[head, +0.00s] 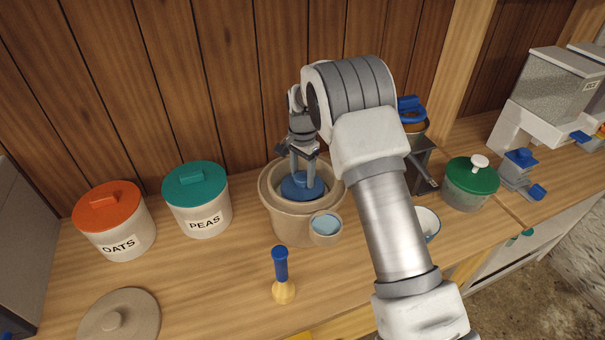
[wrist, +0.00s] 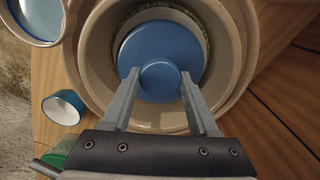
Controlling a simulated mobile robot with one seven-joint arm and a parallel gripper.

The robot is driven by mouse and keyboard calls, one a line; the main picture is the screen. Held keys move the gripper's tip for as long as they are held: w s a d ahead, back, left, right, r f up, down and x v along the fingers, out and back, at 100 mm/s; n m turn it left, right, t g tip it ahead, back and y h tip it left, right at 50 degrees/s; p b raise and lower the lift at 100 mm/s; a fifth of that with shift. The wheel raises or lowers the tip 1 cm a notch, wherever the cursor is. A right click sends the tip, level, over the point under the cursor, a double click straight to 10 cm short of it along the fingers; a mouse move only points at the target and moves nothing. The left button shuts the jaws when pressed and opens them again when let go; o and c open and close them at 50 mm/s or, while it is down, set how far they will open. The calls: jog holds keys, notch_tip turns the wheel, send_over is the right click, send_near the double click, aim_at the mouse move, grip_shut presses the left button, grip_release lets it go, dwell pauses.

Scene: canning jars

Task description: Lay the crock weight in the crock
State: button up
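The crock (head: 270,213) is a wide tan stoneware pot standing on the wooden counter against the wall. The crock weight (head: 290,189) is a round blue disc with a knob, and it is inside the crock's mouth. In the wrist view the weight (wrist: 133,48) sits inside the crock's rim (wrist: 95,50), surrounded by it. My gripper (wrist: 160,82) points down into the crock, one finger on each side of the weight's knob, and looks closed on it. It also shows in the head view (head: 302,182). I cannot tell whether the weight touches what lies beneath it.
A small cup with pale blue contents (head: 325,226) stands at the crock's front. A blue-handled pounder (head: 282,280) and a tan lid (head: 135,305) are nearer. Canisters of oats (head: 122,235) and peas (head: 203,215) stand left, a green-lidded jar (head: 468,190) right.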

jog(key=o, duration=0.5)
jog(key=shift+r, duration=0.1)
jog(key=shift+c, duration=0.2)
jog(key=shift+o, duration=0.4)
notch_tip(320, 180, up, 17)
jog(key=shift+r+b, duration=0.2)
jog(key=shift+b, duration=0.15)
